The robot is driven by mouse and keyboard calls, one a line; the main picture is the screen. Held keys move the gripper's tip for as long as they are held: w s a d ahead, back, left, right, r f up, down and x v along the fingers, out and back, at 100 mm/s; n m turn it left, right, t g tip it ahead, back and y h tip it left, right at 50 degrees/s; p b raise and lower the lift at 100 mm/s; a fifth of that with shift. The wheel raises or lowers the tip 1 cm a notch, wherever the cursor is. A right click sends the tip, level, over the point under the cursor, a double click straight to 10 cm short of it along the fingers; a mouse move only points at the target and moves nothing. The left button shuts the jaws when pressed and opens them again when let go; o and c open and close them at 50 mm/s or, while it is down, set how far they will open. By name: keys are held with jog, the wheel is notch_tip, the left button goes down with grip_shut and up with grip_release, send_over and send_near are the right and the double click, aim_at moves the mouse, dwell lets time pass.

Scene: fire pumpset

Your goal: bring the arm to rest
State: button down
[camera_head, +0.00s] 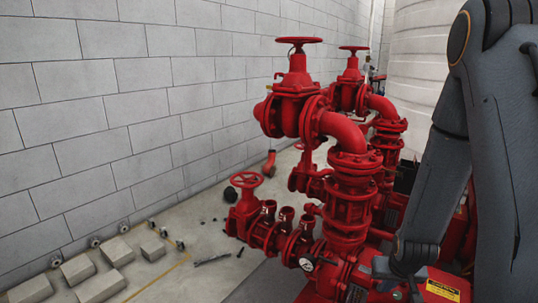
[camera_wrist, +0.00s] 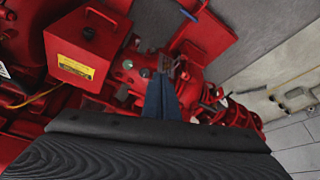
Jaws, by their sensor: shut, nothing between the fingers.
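My arm shows as dark grey links on the right side of the head view, folded downward in front of the pump set. In the wrist view my gripper (camera_wrist: 161,82) shows as two blue-grey fingers lying together, shut with nothing between them. The fingers point at the red pump machinery (camera_wrist: 125,72), and I cannot tell how far apart they are from it.
Red valves and pipes (camera_head: 350,200) fill the middle, close to my arm. A red box with a yellow label (camera_head: 443,287) sits low right; it also shows in the wrist view (camera_wrist: 85,45). Grey blocks (camera_head: 100,285) lie on the floor by the block wall (camera_head: 110,110).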

jog(key=s+a+r+n+g+p, duration=0.1)
jog(key=s+a+r+g+p, duration=0.1)
jog(key=s+a+r, duration=0.6)
jog(key=s+a+r+n+g+y+p, duration=0.1)
jog(key=s+a+r+g+p, duration=0.1)
jog(key=s+a+r, duration=0.6)
notch_tip(320, 180, up, 6)
jog(key=shift+s+f, duration=0.1)
jog(key=shift+s, duration=1.15)
jog(key=c, duration=2.5)
grip_release()
jog(key=shift+d, duration=0.1)
